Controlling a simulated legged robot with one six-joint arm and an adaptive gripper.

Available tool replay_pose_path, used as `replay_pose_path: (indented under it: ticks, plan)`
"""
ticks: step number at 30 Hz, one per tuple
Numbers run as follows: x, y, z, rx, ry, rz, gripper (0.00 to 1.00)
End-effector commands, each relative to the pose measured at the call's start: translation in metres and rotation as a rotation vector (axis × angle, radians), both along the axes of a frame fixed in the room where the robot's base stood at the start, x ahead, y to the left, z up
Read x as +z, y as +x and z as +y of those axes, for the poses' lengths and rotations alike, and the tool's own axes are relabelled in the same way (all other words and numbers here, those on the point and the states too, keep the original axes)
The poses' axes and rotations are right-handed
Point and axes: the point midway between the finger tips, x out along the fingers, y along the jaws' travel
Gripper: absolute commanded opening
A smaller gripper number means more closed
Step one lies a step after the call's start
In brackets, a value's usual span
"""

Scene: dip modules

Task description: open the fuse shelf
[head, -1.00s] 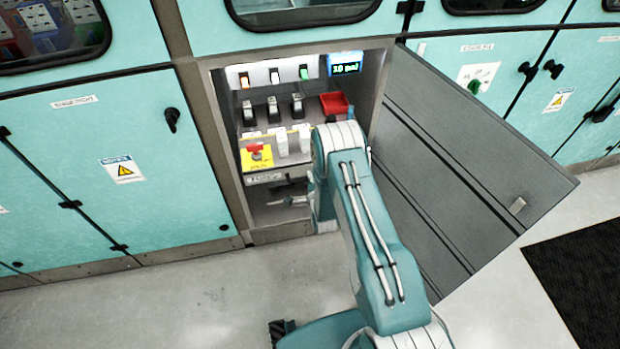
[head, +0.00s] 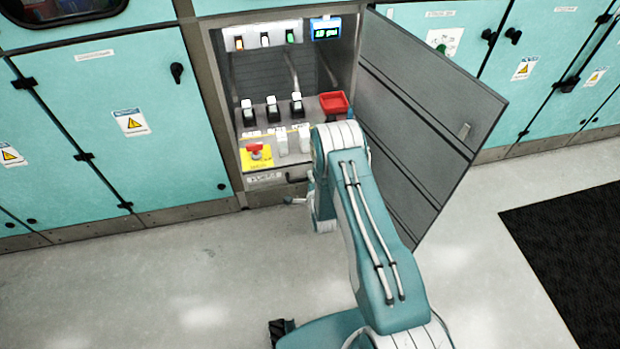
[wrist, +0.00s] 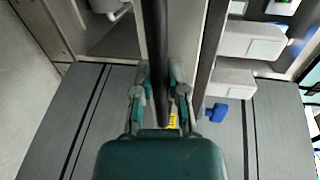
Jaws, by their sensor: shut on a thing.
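The fuse shelf (head: 258,178) stands pulled out of the open cabinet in the head view, with several black-and-white fuse holders, white blocks and a red knob on a yellow plate on it. Its dark handle (head: 297,179) shows on its front, partly behind my arm. In the wrist view, my gripper (wrist: 162,85) has its two fingers closed on either side of a dark bar (wrist: 156,40), which looks like that handle. In the head view, my gripper (head: 298,200) is mostly hidden by my arm.
The grey cabinet door (head: 430,100) hangs wide open to the right of my arm. A red bin (head: 333,103) sits at the shelf's right side. A switch panel (head: 264,37) and a small display (head: 326,28) are above. The floor (head: 130,290) at left is clear.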

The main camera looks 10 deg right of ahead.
Motion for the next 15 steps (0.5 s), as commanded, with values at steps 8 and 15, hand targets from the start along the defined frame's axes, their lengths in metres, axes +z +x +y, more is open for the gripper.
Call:
replay_pose_path:
  ticks: [8,15]
  plan:
    - [-0.0062,-0.0042,0.0,0.0,0.0,0.018,0.0]
    - [-0.0048,-0.0032,0.0,0.0,0.0,0.014,0.54]
